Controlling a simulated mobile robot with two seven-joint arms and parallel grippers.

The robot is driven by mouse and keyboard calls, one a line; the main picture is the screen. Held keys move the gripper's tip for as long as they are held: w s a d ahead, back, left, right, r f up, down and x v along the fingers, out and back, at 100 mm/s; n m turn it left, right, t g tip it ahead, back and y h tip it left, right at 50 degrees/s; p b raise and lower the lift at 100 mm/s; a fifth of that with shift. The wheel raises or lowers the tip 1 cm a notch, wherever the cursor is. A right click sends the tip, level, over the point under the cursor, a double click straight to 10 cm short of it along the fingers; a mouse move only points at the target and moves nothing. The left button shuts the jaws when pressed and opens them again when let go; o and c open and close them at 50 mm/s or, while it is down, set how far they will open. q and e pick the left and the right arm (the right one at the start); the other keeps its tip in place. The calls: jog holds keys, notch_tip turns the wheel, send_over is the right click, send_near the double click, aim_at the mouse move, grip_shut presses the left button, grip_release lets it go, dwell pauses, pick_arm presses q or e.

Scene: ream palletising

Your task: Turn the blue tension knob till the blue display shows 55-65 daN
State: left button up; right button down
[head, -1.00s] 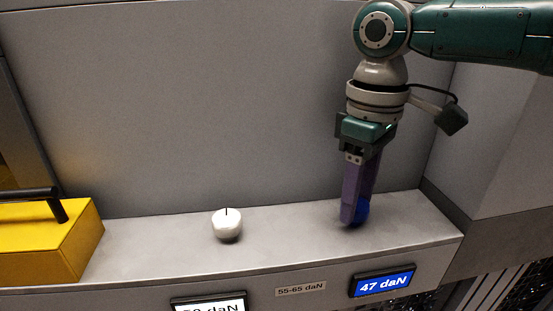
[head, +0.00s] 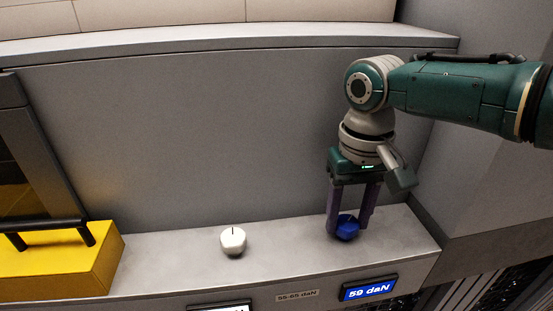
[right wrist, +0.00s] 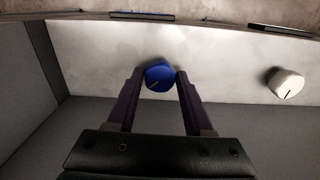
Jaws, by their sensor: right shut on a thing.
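The blue tension knob (head: 347,228) stands on the grey ledge, and my right gripper (head: 350,222) reaches down from above with a finger on each side of it. In the right wrist view the blue knob (right wrist: 159,75) sits between the two fingertips, its pointer line slanting to the lower left. The gripper is shut on the knob. The blue display (head: 369,288) on the ledge's front face reads 59 daN. A label (head: 297,296) beside it reads 55-65 daN. My left gripper is not in view.
A white knob (head: 233,241) stands to the left on the grey ledge (head: 180,268), with a white display (head: 220,308) below it, cut off by the frame. A yellow block (head: 60,265) with a black handle is at the far left. A grey wall rises behind.

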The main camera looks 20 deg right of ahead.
aim_at(347, 223)
jog(key=shift+m, duration=0.3)
jog(key=shift+c, duration=1.4)
grip_release()
jog(key=shift+r, duration=0.15)
notch_tip(347, 223, up, 10)
jog(key=shift+f, duration=0.2)
